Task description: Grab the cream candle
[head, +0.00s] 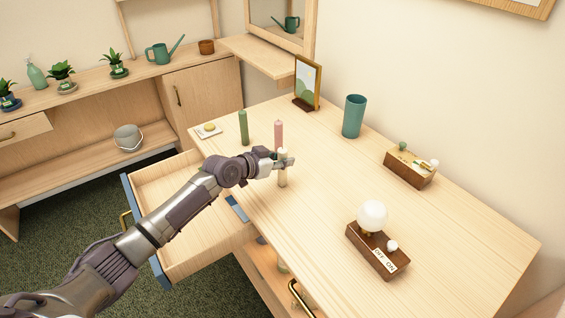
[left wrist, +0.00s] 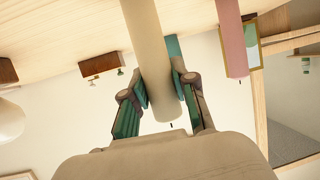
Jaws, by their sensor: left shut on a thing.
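The cream candle (head: 282,178) stands upright on the wooden desk (head: 330,215) in the head view. My left gripper (head: 283,162) reaches it from the left and is shut around its upper part. In the left wrist view the cream candle (left wrist: 158,60) passes between the two green-padded fingers of my left gripper (left wrist: 160,92). A pink candle (head: 278,133) stands just behind it, and a green candle (head: 243,128) stands further left. The pink candle also shows in the left wrist view (left wrist: 232,40). My right gripper is not in view.
A teal cup (head: 353,116) and a picture frame (head: 308,82) stand at the back of the desk. A lamp (head: 372,216) on a wooden base and a wooden box (head: 408,172) are to the right. An open drawer (head: 165,185) juts out at left.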

